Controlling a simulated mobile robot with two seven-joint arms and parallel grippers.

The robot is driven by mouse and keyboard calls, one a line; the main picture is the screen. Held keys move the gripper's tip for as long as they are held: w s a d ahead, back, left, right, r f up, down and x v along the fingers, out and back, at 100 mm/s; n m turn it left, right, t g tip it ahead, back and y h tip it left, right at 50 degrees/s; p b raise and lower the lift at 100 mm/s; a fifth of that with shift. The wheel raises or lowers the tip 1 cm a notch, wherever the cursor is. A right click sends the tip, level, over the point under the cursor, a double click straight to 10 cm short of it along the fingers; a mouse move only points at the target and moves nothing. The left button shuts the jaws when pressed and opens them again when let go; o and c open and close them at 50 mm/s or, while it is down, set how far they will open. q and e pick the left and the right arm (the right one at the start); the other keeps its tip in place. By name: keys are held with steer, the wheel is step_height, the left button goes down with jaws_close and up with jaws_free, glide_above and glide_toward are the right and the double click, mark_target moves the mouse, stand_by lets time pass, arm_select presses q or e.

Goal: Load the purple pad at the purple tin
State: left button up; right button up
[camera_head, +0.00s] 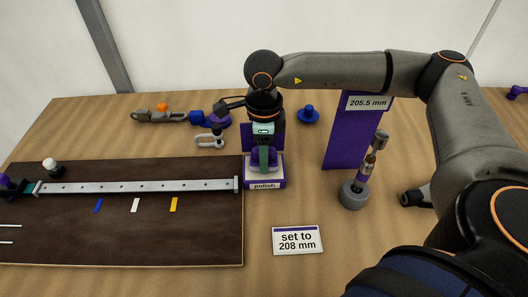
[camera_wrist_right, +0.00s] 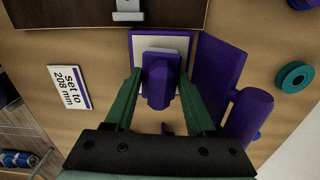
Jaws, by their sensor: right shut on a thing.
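The purple tin (camera_head: 264,184) is a low purple box labelled "polish" at the right end of the dark board. In the right wrist view the tin (camera_wrist_right: 134,50) shows as a purple rim around a pale square. My right gripper (camera_head: 265,160) points down over the tin, its green fingers shut on the purple pad (camera_wrist_right: 158,78). The pad is over the pale square; I cannot tell whether it touches it. The gripper also shows in the right wrist view (camera_wrist_right: 160,100). My left gripper is not in view.
A dark board (camera_head: 130,235) with a long metal rail (camera_head: 140,186) lies left. A "set to 208 mm" card (camera_head: 298,240) lies in front. A purple panel (camera_head: 350,145) and a tool in a grey round holder (camera_head: 353,195) stand right. A blue knob-like piece (camera_head: 308,115) is behind.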

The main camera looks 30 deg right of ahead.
steer(key=shift+f+b, duration=0.55)
steer(key=shift+b, duration=0.05)
stand_by(1.6)
steer(key=shift+r+p, duration=2.15)
steer(key=shift+r, duration=1.45)
steer(key=n, duration=0.2)
steer(key=a+n, duration=0.1)
steer(key=shift+s+f, duration=0.15)
steer(key=shift+s, duration=0.1)
steer(key=n, duration=0.2)
steer(key=a+n, duration=0.1)
steer(key=n, duration=0.1)
steer(key=shift+s, duration=0.35)
steer(key=s+a+n, duration=0.1)
steer(key=n, duration=0.5)
steer(key=s+a+n, duration=0.1)
steer(key=n, duration=0.5)
steer(key=s+a+n, duration=0.1)
steer(key=a+n, duration=0.1)
steer(key=n, duration=0.4)
steer(key=shift+f, duration=0.35)
